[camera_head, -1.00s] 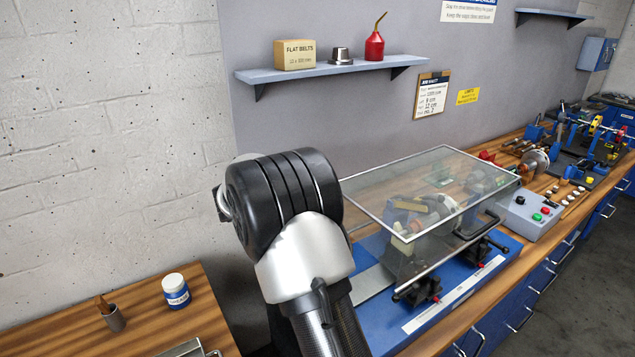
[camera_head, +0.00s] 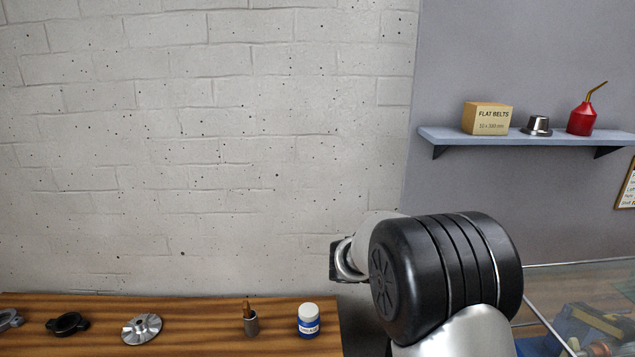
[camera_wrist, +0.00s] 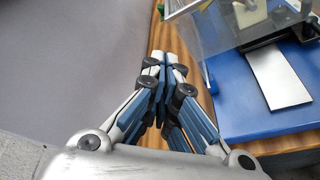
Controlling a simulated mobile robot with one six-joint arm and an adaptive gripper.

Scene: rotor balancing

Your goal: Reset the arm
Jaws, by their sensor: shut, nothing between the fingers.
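My gripper (camera_wrist: 160,72) shows in the wrist view with its fingertips together and nothing between them. It hangs over the gap beside a wooden bench edge, left of the blue machine base (camera_wrist: 265,112). In the head view my arm's large black joint fills the lower right, and the gripper itself is hidden or out of frame there.
A guarded machine (camera_head: 590,325) stands at the lower right, behind my arm. A shelf (camera_head: 530,138) is on the wall.

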